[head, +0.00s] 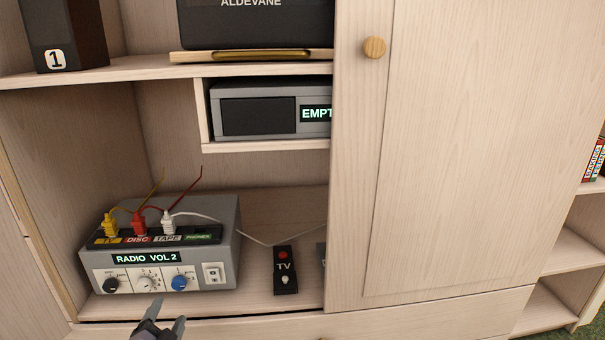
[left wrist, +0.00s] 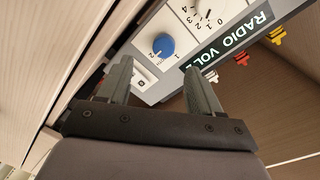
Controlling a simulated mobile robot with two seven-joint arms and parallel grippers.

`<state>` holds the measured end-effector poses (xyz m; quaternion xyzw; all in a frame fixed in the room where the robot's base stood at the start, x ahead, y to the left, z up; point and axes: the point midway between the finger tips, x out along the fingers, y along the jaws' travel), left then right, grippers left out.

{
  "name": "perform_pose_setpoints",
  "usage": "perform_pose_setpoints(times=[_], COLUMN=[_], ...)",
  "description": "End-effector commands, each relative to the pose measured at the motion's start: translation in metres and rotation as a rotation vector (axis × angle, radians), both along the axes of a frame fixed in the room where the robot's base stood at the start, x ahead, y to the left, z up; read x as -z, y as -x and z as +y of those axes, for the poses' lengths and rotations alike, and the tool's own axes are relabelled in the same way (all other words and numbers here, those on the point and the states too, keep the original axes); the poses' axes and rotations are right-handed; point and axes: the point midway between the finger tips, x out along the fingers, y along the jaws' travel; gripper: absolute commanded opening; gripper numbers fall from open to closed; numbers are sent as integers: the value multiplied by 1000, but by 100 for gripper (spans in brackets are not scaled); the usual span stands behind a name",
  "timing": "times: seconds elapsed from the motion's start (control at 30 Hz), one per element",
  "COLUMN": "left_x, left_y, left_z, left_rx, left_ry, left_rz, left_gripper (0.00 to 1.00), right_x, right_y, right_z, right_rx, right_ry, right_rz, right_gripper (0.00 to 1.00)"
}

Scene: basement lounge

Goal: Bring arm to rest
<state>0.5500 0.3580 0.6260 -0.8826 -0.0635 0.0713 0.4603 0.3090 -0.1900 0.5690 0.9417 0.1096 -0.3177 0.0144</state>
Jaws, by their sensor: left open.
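My left gripper (head: 166,315) is at the bottom of the head view, in front of the grey radio unit (head: 232,245) and below its knobs. In the left wrist view its two fingers (left wrist: 160,85) are apart, with nothing between them. The radio's display reads "RADIO VOL 2". Its front has a black knob (head: 110,284), a white knob (head: 146,283), a blue knob (head: 180,282) and a small white switch (head: 213,273). The blue knob also shows in the left wrist view (left wrist: 163,46), beyond the fingertips and apart from them. My right gripper is not in view.
Yellow (head: 110,224), red (head: 139,223) and white (head: 168,222) plugs stand in the radio's top. A black TV remote (head: 286,270) lies right of it. A grey player (head: 255,112) reading "EMPT" sits above. A wooden door panel (head: 450,150) covers the right side.

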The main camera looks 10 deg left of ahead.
Motion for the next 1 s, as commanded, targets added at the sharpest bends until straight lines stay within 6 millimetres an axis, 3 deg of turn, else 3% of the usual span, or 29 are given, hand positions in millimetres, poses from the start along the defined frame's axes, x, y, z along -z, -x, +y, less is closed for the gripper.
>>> perform_pose_setpoints(times=[0.17, 0.43, 0.7, 0.77, 1.0], left_x=[22, 52, 55, 34, -10], left_y=[47, 149, 247, 242, 244], left_z=[-21, -96, -172, -168, -164], left_rx=[12, 35, 26, 22, 19], left_ry=[172, 590, 962, 952, 937], left_rz=[84, 310, 570, 558, 549], left_gripper=[65, 65, 65, 65, 65], right_x=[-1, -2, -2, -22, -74], right_y=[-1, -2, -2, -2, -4], right_z=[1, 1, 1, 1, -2], right_rx=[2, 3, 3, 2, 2], right_ry=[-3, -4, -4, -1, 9], right_rz=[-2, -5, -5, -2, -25], right_gripper=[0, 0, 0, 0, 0])
